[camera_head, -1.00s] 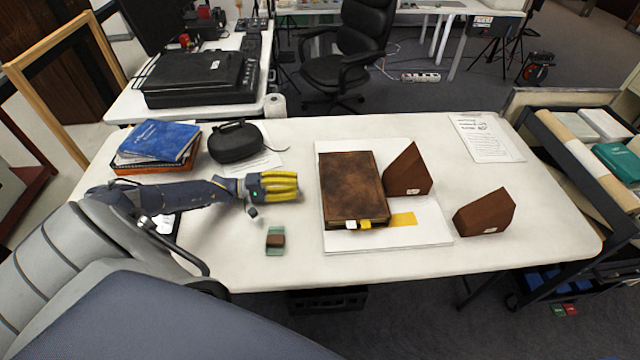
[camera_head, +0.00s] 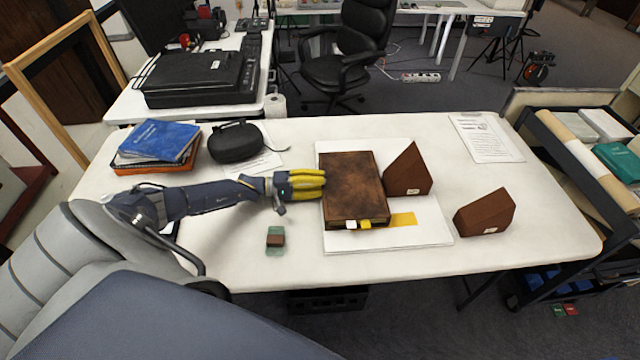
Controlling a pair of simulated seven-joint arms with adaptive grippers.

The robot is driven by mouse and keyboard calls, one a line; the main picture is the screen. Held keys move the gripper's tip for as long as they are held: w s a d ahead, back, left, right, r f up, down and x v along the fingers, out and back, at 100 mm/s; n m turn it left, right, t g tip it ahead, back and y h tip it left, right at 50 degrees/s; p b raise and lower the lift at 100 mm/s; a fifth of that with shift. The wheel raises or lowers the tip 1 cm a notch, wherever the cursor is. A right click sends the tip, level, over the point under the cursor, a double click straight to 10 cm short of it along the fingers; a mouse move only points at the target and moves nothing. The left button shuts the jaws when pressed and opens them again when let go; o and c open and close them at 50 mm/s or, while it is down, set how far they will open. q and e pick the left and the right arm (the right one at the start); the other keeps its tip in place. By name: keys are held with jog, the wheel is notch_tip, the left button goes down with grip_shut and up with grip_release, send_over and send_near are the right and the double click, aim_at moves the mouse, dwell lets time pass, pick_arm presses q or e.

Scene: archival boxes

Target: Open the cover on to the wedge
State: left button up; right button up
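The brown leather book (camera_head: 352,186) lies closed and flat on a white board (camera_head: 432,232) in the middle of the table. A brown wedge (camera_head: 408,171) stands just right of the book. A second brown wedge (camera_head: 485,212) stands farther right, on the bare table. My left gripper (camera_head: 308,184) reaches in from the left, its yellow fingers straight out with their tips at or very near the book's left edge. Its thumb hangs apart below, and nothing shows in its grasp. Whether the fingertips touch the cover is too small to tell. My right gripper is not in view.
Yellow and white tabs (camera_head: 365,224) stick out at the book's front edge. A small green and brown block (camera_head: 275,238) lies left of the board. Blue and orange books (camera_head: 158,142) and a black case (camera_head: 236,142) sit at the back left. A printed sheet (camera_head: 485,138) lies back right.

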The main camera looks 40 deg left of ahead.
pick_arm(q)
grip_shut()
jog(key=shift+r, duration=0.1)
dwell(0.4)
